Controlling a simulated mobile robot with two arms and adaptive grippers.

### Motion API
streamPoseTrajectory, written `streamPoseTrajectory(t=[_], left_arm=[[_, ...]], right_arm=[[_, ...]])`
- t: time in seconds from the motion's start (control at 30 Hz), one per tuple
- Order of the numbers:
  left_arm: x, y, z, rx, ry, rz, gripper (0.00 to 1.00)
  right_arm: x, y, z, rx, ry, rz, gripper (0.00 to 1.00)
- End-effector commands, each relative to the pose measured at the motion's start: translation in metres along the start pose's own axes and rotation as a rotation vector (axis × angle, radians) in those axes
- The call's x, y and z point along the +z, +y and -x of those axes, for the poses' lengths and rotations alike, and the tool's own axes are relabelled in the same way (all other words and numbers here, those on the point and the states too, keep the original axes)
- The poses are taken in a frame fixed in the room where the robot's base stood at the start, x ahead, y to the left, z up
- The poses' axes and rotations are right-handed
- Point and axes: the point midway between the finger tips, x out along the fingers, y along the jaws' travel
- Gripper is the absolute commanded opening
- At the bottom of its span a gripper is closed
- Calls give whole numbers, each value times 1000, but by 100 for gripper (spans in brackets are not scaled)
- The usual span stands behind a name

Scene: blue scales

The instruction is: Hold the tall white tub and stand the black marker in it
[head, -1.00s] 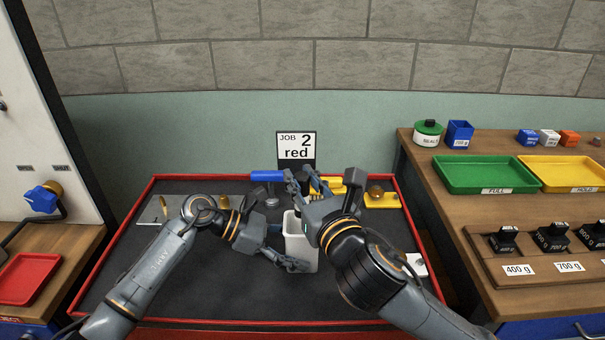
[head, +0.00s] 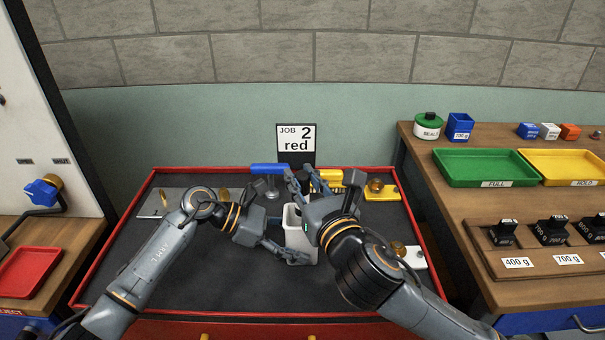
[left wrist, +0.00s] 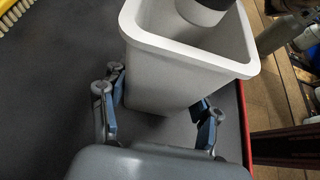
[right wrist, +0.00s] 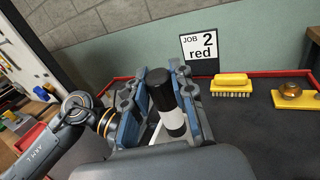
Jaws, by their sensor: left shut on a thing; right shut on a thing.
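The tall white tub (head: 297,236) stands upright on the dark mat, and its open top shows in the left wrist view (left wrist: 160,85). My left gripper (head: 284,250) is shut on the tub's lower part, a finger on either side. In the left wrist view the marker's lower end (left wrist: 205,12) is over or just inside the tub's mouth; I cannot tell how deep.
A red-rimmed tray (head: 100,245) surrounds the work area. Behind are a "JOB 2 red" sign (head: 296,138), a blue-handled tool (head: 270,169) and a yellow brush (right wrist: 232,84). A brass knob on a yellow base (head: 381,194) sits back right. The mat's front left is clear.

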Motion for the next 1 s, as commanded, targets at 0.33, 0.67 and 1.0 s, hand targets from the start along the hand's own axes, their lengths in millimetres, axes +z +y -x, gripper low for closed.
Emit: streamPoseTrajectory(t=[0.33,0.67,1.0], left_arm=[[-2,0,0,-1,3,2,44],[-2,0,0,-1,3,2,44],[-2,0,0,-1,3,2,44]], right_arm=[[-15,0,0,-1,1,1,0],[-28,0,0,-1,1,1,0],[-42,0,0,0,1,1,0]])
